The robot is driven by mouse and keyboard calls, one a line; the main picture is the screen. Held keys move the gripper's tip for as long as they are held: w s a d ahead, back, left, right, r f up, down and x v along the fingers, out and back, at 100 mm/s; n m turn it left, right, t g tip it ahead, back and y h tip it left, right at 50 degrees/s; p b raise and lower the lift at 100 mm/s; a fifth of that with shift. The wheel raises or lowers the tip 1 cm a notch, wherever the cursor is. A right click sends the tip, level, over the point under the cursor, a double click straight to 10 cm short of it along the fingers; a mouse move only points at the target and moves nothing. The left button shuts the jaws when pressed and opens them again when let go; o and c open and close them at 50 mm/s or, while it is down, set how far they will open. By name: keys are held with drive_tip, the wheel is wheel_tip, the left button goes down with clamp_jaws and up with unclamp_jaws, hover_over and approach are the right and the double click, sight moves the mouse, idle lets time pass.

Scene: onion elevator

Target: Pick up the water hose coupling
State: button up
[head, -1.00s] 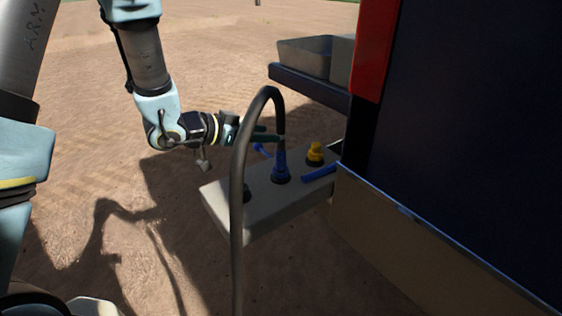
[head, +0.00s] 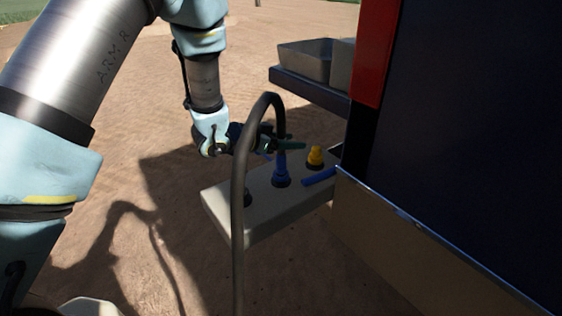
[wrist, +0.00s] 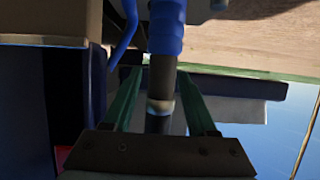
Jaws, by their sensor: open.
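The blue water hose coupling (head: 282,170) stands upright on a light grey platform (head: 250,221). A dark hose (head: 238,190) arches from its top and drops towards the front. In the wrist view the blue coupling (wrist: 166,28) is at the top, with the dark hose (wrist: 162,75) and a metal collar running between the green fingers. My gripper (head: 290,145) is open at the coupling's upper end. Its fingers (wrist: 160,78) lie on either side of the hose; contact is not clear. The hose partly hides my wrist in the head view.
A yellow fitting (head: 315,157) stands right of the coupling on the platform, with a blue handle (head: 320,177) close by. A dark blue machine wall (head: 460,130) blocks the right. Grey bins (head: 305,60) sit on a shelf behind. Open dirt lies left.

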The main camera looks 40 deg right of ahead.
clamp_jaws()
idle(1.3)
